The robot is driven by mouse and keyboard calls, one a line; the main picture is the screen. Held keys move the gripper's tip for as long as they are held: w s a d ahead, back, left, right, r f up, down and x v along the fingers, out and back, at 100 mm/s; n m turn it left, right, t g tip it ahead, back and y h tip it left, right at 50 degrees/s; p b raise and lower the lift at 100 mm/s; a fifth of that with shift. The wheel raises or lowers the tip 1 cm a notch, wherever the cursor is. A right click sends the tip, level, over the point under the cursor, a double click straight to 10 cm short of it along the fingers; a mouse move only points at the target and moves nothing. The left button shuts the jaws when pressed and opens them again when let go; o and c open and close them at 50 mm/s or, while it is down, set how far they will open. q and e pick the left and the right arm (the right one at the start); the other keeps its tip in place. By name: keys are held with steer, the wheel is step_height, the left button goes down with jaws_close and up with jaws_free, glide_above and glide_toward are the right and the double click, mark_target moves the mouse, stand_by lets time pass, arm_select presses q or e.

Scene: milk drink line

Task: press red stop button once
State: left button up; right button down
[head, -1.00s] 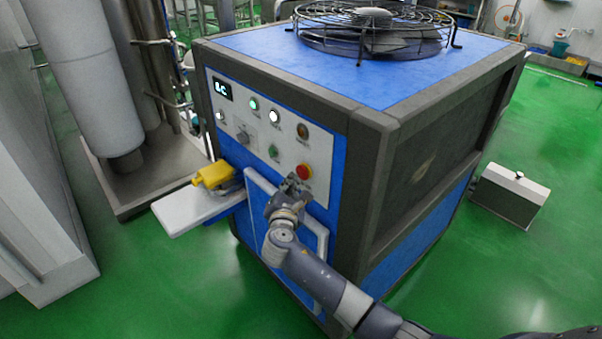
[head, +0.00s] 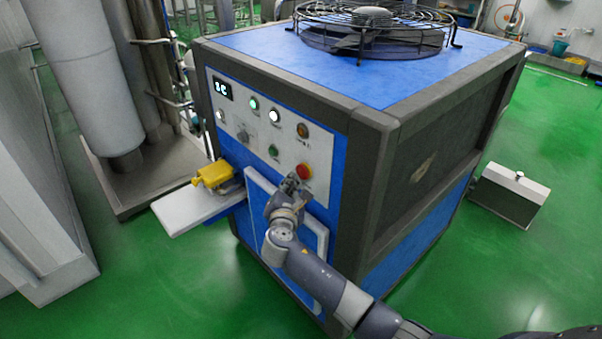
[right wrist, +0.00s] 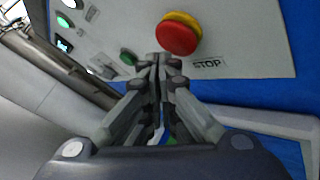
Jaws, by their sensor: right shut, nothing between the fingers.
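The red stop button (head: 305,171) with its yellow collar sits at the lower right of the light control panel on the blue machine. In the right wrist view the button (right wrist: 178,36) is above and slightly right of my fingertips, with the word STOP printed below it. My right gripper (head: 292,184) is shut and empty, just below and left of the button in the head view. Its fingertips (right wrist: 160,62) point toward the panel near the button's lower edge; I cannot tell whether they touch the panel. My left gripper is not in view.
A green button (head: 273,151), several lamps and a small display (head: 222,88) share the panel. A white shelf (head: 198,207) with a yellow item (head: 213,174) juts out at left. A white door frame (head: 322,240) lies below the panel.

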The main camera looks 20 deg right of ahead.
steer(key=shift+d, duration=0.1)
stand_by(0.3)
steer(key=shift+w+d, duration=0.15)
steer(key=shift+d, duration=0.15)
steer(key=shift+w+d+p, duration=0.15)
steer(key=shift+d+p, duration=0.15)
steer(key=shift+d, duration=0.15)
stand_by(0.9)
steer(key=shift+a, duration=0.1)
steer(key=shift+s+a, duration=0.3)
steer(key=shift+a, duration=0.45)
steer(key=a, duration=0.1)
steer(key=s+a, duration=0.1)
steer(key=a, duration=0.2)
steer(key=shift+s+a+p, duration=0.35)
stand_by(0.6)
